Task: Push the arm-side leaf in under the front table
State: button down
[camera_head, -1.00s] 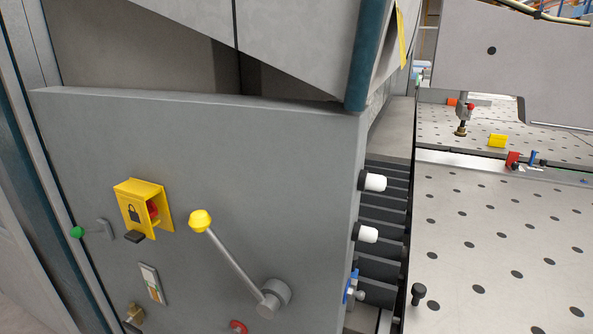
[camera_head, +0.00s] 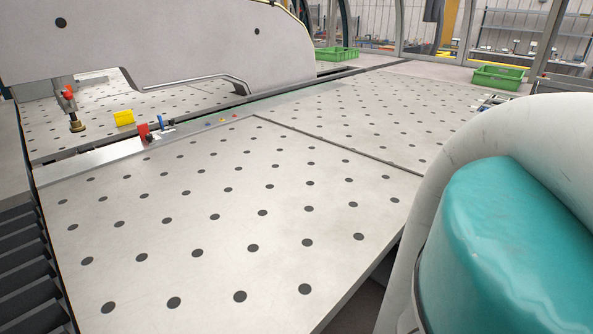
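The front table (camera_head: 215,222) is a light grey metal top with rows of dark round holes, filling the middle of the view. A dark seam parts its near panel from a far panel (camera_head: 380,105). I cannot tell a pulled-out leaf from the fixed top here. Under the near panel's right edge I see only a dark gap, partly hidden by my own white and teal arm part at the right. My gripper is not in view.
A large grey machine head (camera_head: 165,45) stands over the rear table. Green crates (camera_head: 500,78) stand at the back. Dark ribbed bellows (camera_head: 25,262) run along the left.

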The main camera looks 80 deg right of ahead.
aim_at(253, 224)
jog(key=z, duration=1.2)
jog(key=i+j+u, duration=0.1)
jog(key=j+u, duration=0.15)
jog(key=j, duration=0.25)
